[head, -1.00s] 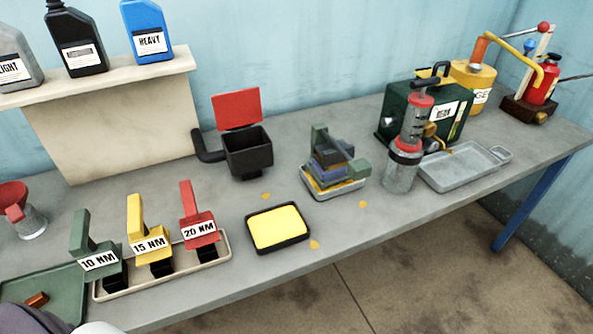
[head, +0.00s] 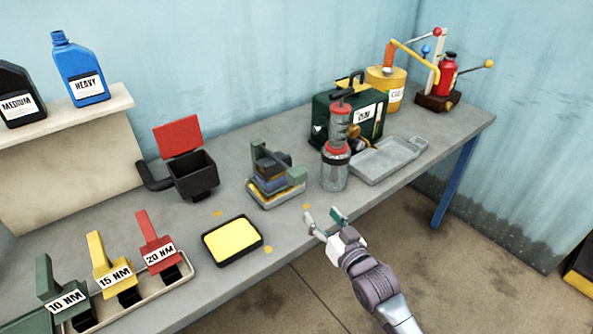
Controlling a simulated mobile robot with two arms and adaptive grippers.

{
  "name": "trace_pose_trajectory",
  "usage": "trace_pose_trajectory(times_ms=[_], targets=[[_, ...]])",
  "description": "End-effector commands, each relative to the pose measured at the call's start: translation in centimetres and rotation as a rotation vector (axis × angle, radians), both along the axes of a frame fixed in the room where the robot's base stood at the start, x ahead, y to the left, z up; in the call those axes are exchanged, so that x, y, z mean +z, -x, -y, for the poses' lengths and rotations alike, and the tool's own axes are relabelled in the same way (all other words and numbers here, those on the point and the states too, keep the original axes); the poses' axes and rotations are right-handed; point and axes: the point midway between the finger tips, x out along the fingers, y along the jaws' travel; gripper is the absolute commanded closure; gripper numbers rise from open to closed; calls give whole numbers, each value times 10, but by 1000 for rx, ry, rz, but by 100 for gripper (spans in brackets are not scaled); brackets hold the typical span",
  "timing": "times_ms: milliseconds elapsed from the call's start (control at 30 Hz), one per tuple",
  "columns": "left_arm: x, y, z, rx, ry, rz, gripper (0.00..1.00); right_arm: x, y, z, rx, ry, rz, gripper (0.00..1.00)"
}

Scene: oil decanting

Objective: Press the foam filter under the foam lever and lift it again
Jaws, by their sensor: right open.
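The foam press (head: 272,168) stands mid-table in the head view, a small stack with a dark blue block and a green-grey lever (head: 296,175) at its right. It sits in a shallow pale tray (head: 278,199) with yellow showing low down. Which layer is the foam filter, and whether the lever bears on it, I cannot tell. My left gripper is not in view.
A clear cylinder with a red collar (head: 335,170) stands right of the press, beside a metal tray (head: 385,160). A black tray with a yellow pad (head: 232,241) lies at front left. A black box with a red lid (head: 192,175) stands behind. Yellow drops spot the table.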

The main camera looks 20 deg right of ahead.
Motion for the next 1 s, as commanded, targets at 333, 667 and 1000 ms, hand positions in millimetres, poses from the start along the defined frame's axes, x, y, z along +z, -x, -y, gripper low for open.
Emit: trace_pose_trajectory(times_ms=[333, 667, 1000], targets=[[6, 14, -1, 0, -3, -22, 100, 35, -30, -7, 9, -17, 59, 35], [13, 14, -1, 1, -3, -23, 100, 34, -100, -17, 8, -17, 58, 35], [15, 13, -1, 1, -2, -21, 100, 32, -135, -23, 9, -17, 56, 35]])
